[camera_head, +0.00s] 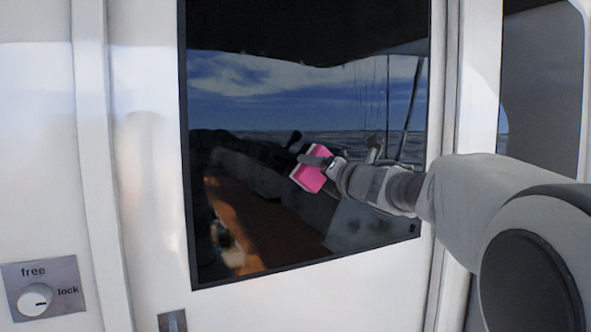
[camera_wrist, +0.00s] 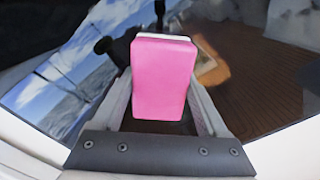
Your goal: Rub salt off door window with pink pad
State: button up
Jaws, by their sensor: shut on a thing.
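The door window (camera_head: 260,110) is a dark glass pane in a white door, showing sky, sea and a boat deck in it. My gripper (camera_head: 318,160) is in front of the pane, right of its middle, shut on the pink pad (camera_head: 309,177). The pad is a pink block with a white layer at its far edge. In the wrist view the pad (camera_wrist: 164,80) stands between the two fingers, with the glass (camera_wrist: 70,70) beyond it. I cannot tell whether the pad touches the glass. I cannot make out salt on the pane for certain.
A free/lock knob plate (camera_head: 42,289) is on the white panel at lower left. A small metal plate (camera_head: 172,321) sits below the window. A door post (camera_head: 470,90) stands right of the window, behind my arm. The left part of the pane is unobstructed.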

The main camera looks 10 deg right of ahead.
jog(key=shift+w+d, duration=0.2)
jog(key=shift+d, duration=0.45)
jog(key=shift+w+d, duration=0.15)
jog(key=shift+d, duration=0.45)
jog(key=shift+w, duration=0.1)
jog(key=shift+a, duration=0.1)
jog(key=shift+s+a+b, duration=0.3)
jog(key=shift+a+b, duration=0.05)
jog(key=shift+a, duration=0.7)
jog(key=shift+s+a+b, duration=0.25)
jog(key=shift+a+b, duration=0.05)
jog(key=shift+a, duration=0.75)
jog(key=shift+s, duration=0.2)
jog(key=shift+d+b+v, duration=0.1)
jog(key=shift+b+v, duration=0.1)
jog(key=shift+v, duration=1.2)
jog(key=shift+d+b+v, duration=0.15)
jog(key=shift+b+v, duration=0.05)
jog(key=shift+v, duration=1.2)
jog(key=shift+v, duration=1.4)
